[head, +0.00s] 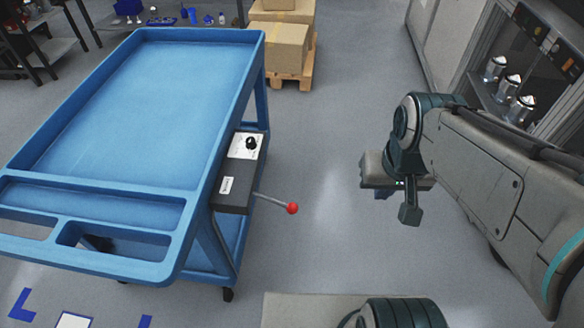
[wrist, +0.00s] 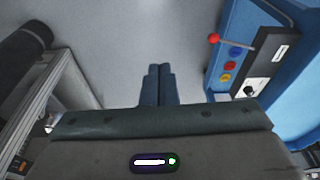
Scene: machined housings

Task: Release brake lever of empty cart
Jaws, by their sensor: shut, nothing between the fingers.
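The blue cart (head: 130,100) stands at the left in the head view, its top tray bare. A dark box (head: 232,195) is fixed to its right side. The brake lever (head: 272,201), a thin grey rod with a red ball end (head: 292,208), sticks out from the box to the right and slightly down. The lever's red ball also shows at the upper right in the wrist view (wrist: 214,38). My gripper (head: 383,194) is right of the ball, clearly apart from it. In the wrist view its fingers (wrist: 157,85) are together, with nothing between them.
Cardboard boxes on a pallet (head: 292,78) stand behind the cart. A cabinet with metal canisters (head: 508,84) is at the right. Floor between lever and gripper is clear.

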